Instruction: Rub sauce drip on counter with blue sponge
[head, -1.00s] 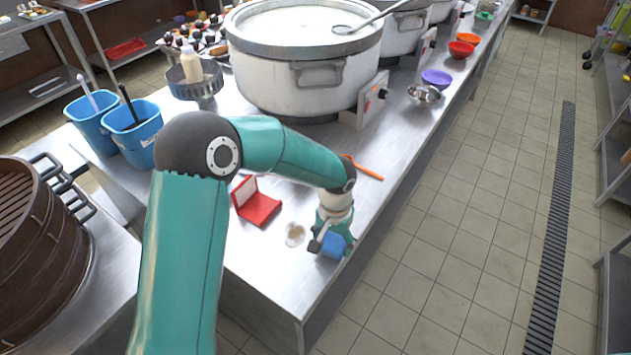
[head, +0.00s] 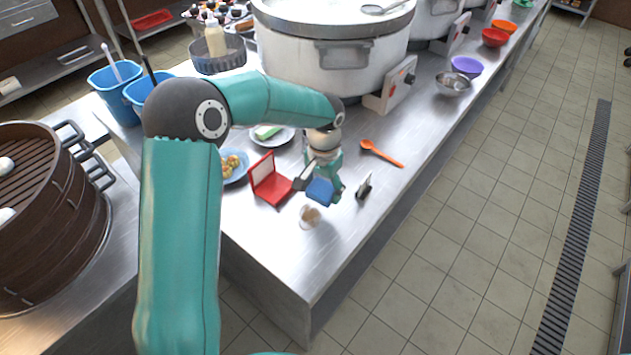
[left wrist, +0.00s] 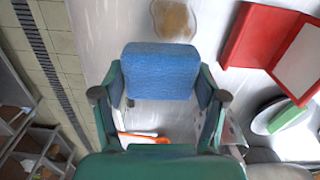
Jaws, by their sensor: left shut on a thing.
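The blue sponge (head: 321,191) is in my left gripper (head: 320,183), low over the steel counter (head: 262,240). In the left wrist view the sponge (left wrist: 160,72) sits between the two fingers of the gripper (left wrist: 160,88), which is shut on it. The sauce drip (head: 311,214) is a brown patch on the counter, just in front of the sponge in the head view. The drip also shows beyond the sponge at the top of the left wrist view (left wrist: 174,18). I cannot tell whether the sponge touches the counter. My right gripper is not in view.
An open red case (head: 270,185) stands left of the sponge. A plate of food (head: 233,167) and a plate with a green-and-white block (head: 268,134) are behind. An orange spoon (head: 381,153) and small dark object (head: 364,187) lie right. A large pot (head: 330,60) stands behind.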

